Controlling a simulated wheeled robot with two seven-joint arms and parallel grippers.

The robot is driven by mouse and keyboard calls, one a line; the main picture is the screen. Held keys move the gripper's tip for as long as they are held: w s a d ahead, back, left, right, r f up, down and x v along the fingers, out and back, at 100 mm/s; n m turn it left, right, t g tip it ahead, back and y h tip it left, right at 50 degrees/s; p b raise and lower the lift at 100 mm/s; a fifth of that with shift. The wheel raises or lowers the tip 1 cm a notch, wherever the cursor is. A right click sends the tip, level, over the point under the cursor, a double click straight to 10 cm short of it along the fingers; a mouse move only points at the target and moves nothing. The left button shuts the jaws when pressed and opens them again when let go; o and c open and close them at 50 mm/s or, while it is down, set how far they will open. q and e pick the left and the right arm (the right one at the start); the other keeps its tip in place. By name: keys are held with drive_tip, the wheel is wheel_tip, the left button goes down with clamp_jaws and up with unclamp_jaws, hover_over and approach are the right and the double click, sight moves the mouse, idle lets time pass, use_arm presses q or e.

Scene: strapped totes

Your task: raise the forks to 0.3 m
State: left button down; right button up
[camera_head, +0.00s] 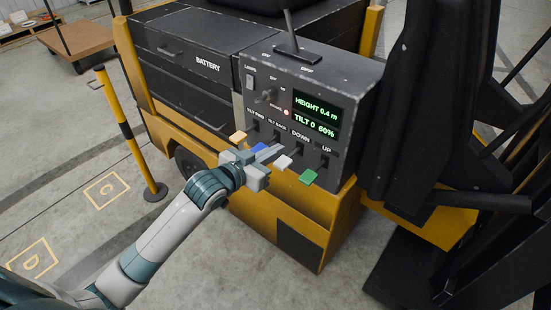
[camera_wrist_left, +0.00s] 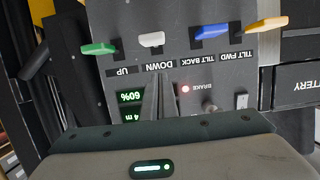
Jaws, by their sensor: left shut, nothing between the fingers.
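The forklift's control panel (camera_head: 320,75) has a lit display (camera_head: 315,115) reading HEIGHT 0.4 m and TILT 0 60%. Its levers are orange for TILT FWD (camera_head: 238,136), blue for TILT BACK (camera_head: 259,148), white for DOWN (camera_head: 283,162) and green for UP (camera_head: 308,177). My left gripper (camera_head: 275,151) is shut and empty at the panel, between the blue and white levers. In the left wrist view, upside down, its fingertips (camera_wrist_left: 158,77) point at the white DOWN lever (camera_wrist_left: 152,40); contact cannot be told. The forks are not clearly visible. My right gripper is out of view.
A red BRAKE light (camera_head: 286,112) glows beside a knob, with a LIGHTS switch (camera_head: 249,82) above. A black seat (camera_head: 420,90) stands right of the panel. A yellow-black post (camera_head: 125,130) stands left. Open floor lies in front of the truck.

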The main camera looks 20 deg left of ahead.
sight(277, 166)
use_arm(q)
drive_tip(key=f, duration=0.4)
drive_tip(key=shift+w+d+f+p, duration=0.1)
drive_tip(key=shift+w+p, duration=0.1)
drive_tip(key=shift+p, duration=0.15)
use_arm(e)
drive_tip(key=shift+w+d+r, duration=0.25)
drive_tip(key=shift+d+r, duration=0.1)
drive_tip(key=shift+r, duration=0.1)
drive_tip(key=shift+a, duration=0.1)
